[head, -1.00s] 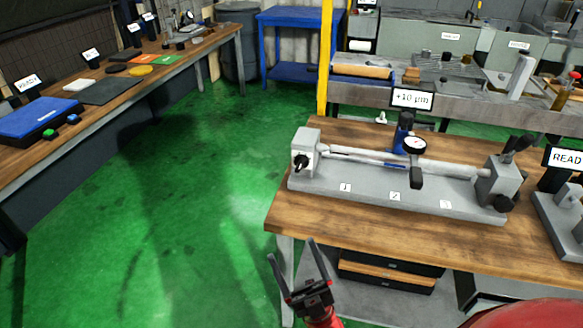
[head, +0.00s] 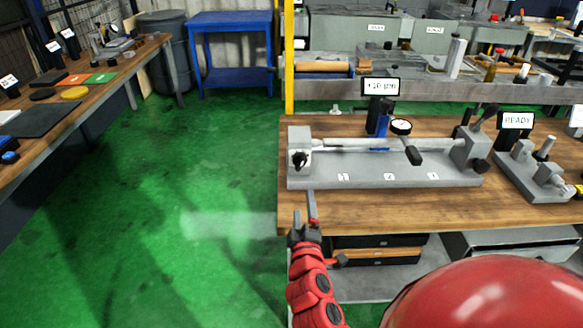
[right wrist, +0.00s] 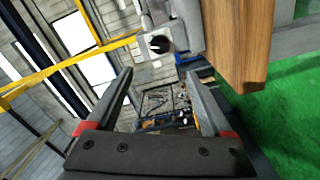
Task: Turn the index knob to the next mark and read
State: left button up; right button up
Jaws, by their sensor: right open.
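The index knob (head: 299,160) is a black knob on the left end block of a long grey bench fixture (head: 400,178) with plates 1, 2 and 3. It also shows in the right wrist view (right wrist: 160,45), on a pale block just beyond the fingertips. A dial gauge (head: 401,126) sits over the silver bar. A display (head: 380,87) behind it shows a value in µm, too blurred to read surely. My right gripper (head: 304,212) is open and empty, in front of and below the knob, apart from it; the right wrist view (right wrist: 158,76) confirms this. My left gripper is out of view.
The wooden table (head: 350,212) has its left edge close to my right gripper. A READY display (head: 516,120) and a small grey fixture (head: 535,175) stand at the right. Drawers (head: 380,258) are under the tabletop. Green floor (head: 180,220) at the left is clear.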

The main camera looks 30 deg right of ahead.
aim_at(301, 167)
jog(key=p+x, duration=0.3)
jog(key=x, duration=1.4)
jog(key=shift+w, duration=0.1)
jog(key=c, duration=1.3)
